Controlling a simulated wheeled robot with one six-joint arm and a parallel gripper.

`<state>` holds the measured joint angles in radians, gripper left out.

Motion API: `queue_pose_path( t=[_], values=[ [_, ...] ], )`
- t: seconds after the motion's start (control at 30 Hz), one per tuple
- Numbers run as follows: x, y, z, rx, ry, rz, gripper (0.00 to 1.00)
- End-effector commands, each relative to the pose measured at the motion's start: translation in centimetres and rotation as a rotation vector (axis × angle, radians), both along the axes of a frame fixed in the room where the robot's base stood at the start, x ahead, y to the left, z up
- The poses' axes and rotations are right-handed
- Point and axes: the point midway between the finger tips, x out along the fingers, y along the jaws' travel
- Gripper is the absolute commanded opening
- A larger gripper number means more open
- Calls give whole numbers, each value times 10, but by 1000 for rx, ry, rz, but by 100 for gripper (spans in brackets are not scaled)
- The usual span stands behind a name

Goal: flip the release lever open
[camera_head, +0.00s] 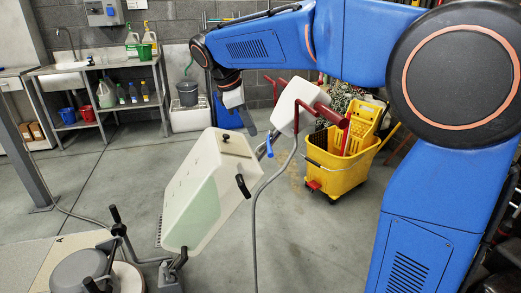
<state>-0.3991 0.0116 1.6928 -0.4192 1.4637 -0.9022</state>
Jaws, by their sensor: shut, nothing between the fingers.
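A floor buffer stands at the left front, with a grey round motor housing (80,272) and a translucent white tank (190,195) tilted above it. A white handle head (297,105) with red grips (330,117) sits at the top. A small blue lever-like part (269,145) shows between the tank and the handle head; I cannot tell for sure whether it is the release lever. My gripper (247,122) points down, shut and empty, above the tank's upper end and left of the handle head. It appears apart from both, though the depth is hard to judge.
A yellow mop bucket (337,170) stands behind the handle head. A grey cable (255,225) hangs to the floor. A sink bench (95,75) with bottles and buckets lines the back left wall. The floor between is clear. My blue arm covers much of the right side.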

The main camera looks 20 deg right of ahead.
Motion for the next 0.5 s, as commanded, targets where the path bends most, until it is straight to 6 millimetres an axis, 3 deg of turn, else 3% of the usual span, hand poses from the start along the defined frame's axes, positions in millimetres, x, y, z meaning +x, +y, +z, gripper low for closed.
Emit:
queue_pose_path(
  t=[0.27, 0.5],
  values=[
    [0, -1, -3, 0, 1, -1, 0],
    [4, -12, -29, 0, 2, -2, 0]
  ],
)
